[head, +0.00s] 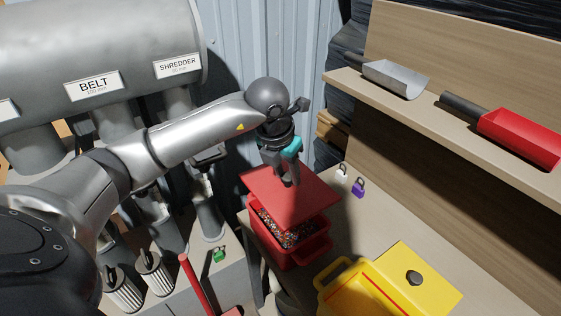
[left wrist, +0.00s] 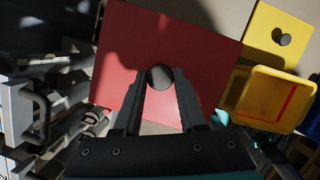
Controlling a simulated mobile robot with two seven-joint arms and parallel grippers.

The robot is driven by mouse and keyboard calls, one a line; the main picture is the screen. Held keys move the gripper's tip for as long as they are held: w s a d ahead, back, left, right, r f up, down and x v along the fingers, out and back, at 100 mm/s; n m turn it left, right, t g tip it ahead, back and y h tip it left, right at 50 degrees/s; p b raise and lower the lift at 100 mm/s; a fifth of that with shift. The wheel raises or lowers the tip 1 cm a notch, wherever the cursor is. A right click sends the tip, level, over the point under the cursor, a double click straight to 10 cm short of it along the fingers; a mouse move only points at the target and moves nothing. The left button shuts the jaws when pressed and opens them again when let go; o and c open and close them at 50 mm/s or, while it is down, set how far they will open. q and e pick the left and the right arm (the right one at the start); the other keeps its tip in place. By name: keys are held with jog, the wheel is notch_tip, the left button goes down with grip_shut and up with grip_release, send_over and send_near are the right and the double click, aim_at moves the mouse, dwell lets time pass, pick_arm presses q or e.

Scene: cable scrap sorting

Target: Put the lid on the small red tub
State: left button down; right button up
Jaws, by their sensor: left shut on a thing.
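The red lid (head: 308,203) is a flat square plate with a dark round knob (left wrist: 159,77) at its middle. My left gripper (head: 291,181) is shut on that knob and holds the lid over the small red tub (head: 303,254). The tub stands on the bench, filled with multicoloured granules (head: 287,229) that show below the lid's near edge. The lid looks raised above the rim and shifted toward the back, not seated. In the left wrist view the lid hides the tub. My right gripper is not in view.
A yellow tub (head: 330,301) stands to the right, with a yellow lid (head: 428,272) with a dark knob beside it. White and purple padlocks (head: 358,187) lie behind. A shelf (head: 460,125) holds two scoops. A red-handled tool (head: 195,284) is at front left.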

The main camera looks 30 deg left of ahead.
aim_at(285, 188)
pick_arm(q)
jog(key=shift+f+b, duration=2.2)
jog(key=shift+f, duration=0.8)
jog(key=shift+f+b, duration=1)
jog(key=shift+f, duration=0.15)
jog(key=shift+f+b, duration=0.25)
jog(key=shift+b, duration=0.1)
grip_release()
